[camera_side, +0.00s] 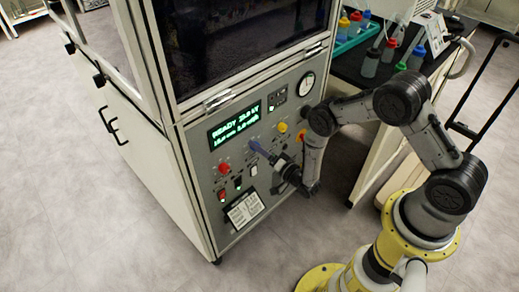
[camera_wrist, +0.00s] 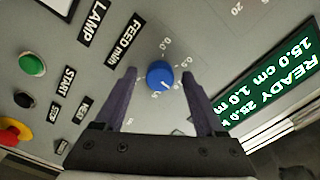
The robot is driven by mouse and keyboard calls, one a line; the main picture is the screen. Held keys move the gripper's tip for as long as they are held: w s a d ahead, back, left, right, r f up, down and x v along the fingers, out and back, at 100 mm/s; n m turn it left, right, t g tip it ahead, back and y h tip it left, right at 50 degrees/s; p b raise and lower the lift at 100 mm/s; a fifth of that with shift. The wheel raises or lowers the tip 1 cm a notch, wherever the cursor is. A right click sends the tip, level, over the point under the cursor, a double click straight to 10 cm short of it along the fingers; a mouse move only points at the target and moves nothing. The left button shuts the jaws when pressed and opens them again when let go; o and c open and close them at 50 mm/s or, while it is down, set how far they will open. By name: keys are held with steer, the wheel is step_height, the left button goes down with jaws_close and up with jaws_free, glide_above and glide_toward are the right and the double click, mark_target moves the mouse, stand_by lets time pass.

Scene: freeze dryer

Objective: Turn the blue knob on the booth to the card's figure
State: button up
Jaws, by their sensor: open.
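The blue knob (camera_wrist: 159,74) sits on the grey panel beside the FEED m/min label, inside a printed dial scale. Its white pointer line aims to the lower right in the wrist view. My gripper (camera_wrist: 158,80) is open, with one fingertip on either side of the knob and a visible gap at each side. I cannot tell how far the tips are from the panel.
A lit green display (camera_wrist: 275,85) reads READY, 15.0 cm and more. A green button (camera_wrist: 32,64) and a red-yellow stop button (camera_wrist: 14,131) are on the panel. A bench (camera_side: 374,73) with several bottles stands to the right of the booth.

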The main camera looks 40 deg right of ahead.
steer(key=s, duration=1.4)
steer(key=shift+w, duration=0.2)
